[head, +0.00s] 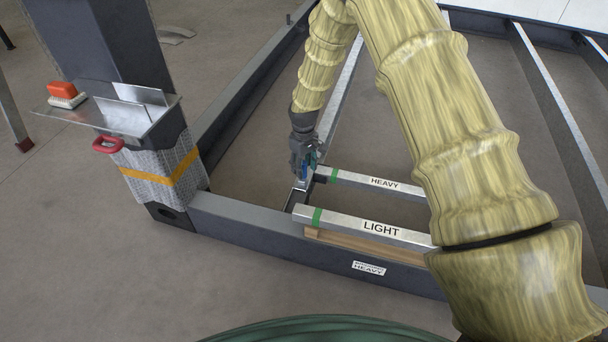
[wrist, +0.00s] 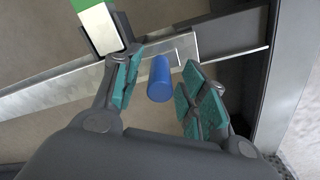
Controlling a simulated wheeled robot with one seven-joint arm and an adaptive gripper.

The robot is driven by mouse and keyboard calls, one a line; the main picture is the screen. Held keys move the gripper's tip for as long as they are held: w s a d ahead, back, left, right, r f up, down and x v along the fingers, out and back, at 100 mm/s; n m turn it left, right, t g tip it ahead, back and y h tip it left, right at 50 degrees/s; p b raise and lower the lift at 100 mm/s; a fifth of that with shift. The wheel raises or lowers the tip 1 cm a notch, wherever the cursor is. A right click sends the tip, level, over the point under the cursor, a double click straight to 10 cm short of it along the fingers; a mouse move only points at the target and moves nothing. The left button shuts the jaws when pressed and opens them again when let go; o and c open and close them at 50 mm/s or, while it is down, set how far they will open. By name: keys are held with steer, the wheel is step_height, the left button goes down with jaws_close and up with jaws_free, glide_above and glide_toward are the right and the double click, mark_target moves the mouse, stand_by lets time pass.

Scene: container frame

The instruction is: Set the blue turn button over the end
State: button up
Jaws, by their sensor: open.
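The blue turn button (wrist: 159,80) shows in the wrist view as a short blue cylinder in front of a metal rail. My gripper (wrist: 158,86) is open, with one teal-padded finger on each side of the button. A gap shows between the button and each finger, so I see no grip on it. In the head view my gripper (head: 303,172) points down by the left end of the HEAVY bar (head: 370,181), and it mostly hides the button. The green-banded end of a bar (wrist: 97,24) is beside the left finger in the wrist view.
The LIGHT bar (head: 365,226) lies nearer, over a wooden strip (head: 365,246). The dark frame beam (head: 290,236) runs along the front. At left, a post carries a metal tray (head: 120,112) with an orange brush (head: 66,95) and a red handle (head: 107,144).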

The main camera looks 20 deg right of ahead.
step_height(320, 180, down, 2)
steer(key=shift+f+b, duration=0.25)
steer(key=shift+b, duration=0.1)
jaws_close()
